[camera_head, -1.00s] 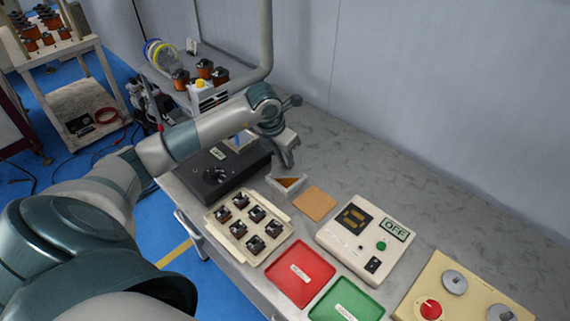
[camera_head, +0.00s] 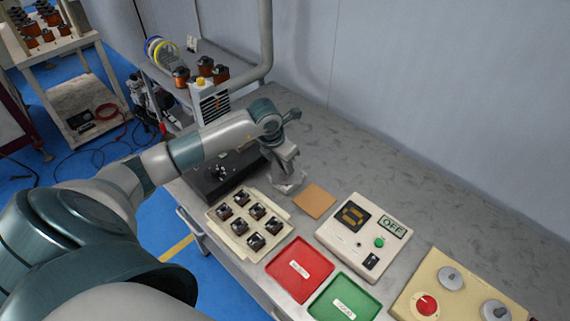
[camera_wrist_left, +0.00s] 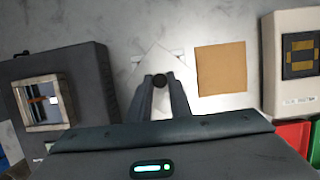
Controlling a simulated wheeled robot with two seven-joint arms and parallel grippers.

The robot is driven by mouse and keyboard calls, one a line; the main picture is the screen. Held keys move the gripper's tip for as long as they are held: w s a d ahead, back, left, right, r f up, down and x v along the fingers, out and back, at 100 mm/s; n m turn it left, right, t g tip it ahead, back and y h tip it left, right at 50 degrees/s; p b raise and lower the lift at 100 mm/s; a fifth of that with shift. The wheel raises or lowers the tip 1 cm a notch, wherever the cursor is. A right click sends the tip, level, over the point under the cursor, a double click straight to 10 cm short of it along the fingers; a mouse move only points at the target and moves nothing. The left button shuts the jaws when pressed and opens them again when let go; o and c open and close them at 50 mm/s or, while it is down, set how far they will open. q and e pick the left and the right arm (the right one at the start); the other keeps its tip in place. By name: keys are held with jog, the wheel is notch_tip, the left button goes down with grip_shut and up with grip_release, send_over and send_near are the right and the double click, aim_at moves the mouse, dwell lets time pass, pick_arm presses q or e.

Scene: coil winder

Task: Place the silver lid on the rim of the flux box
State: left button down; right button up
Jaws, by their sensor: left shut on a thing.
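My left gripper (camera_wrist_left: 159,85) is shut on the dark knob (camera_wrist_left: 159,79) of the silver lid (camera_wrist_left: 157,57). In the head view, my left gripper (camera_head: 285,172) points down at the flux box (camera_head: 287,188). The lid covers the box, so its inside is hidden. In the wrist view the lid looks like a diamond, turned relative to the box, whose pale edges (camera_wrist_left: 179,58) peek out on both sides. I cannot tell whether the lid touches the rim or hangs just above it. My right gripper is not in view.
A brown square pad (camera_head: 314,201) lies just right of the box. A dark device (camera_head: 222,174) stands to its left. A cream tray of several parts (camera_head: 236,243), a red tray (camera_head: 322,262) and a control box (camera_head: 338,240) are in front. The bench behind is clear.

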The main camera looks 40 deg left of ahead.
pick_arm(q)
jog(key=shift+f, duration=0.1)
jog(key=shift+f, duration=0.1)
jog(key=c, duration=1.6)
grip_release()
jog(key=shift+c, duration=0.2)
jog(key=shift+r, duration=0.2)
jog(key=shift+s+a+r, duration=0.1)
jog(key=shift+r, duration=0.4)
jog(key=b+v, duration=0.3)
jog(key=v, duration=0.8)
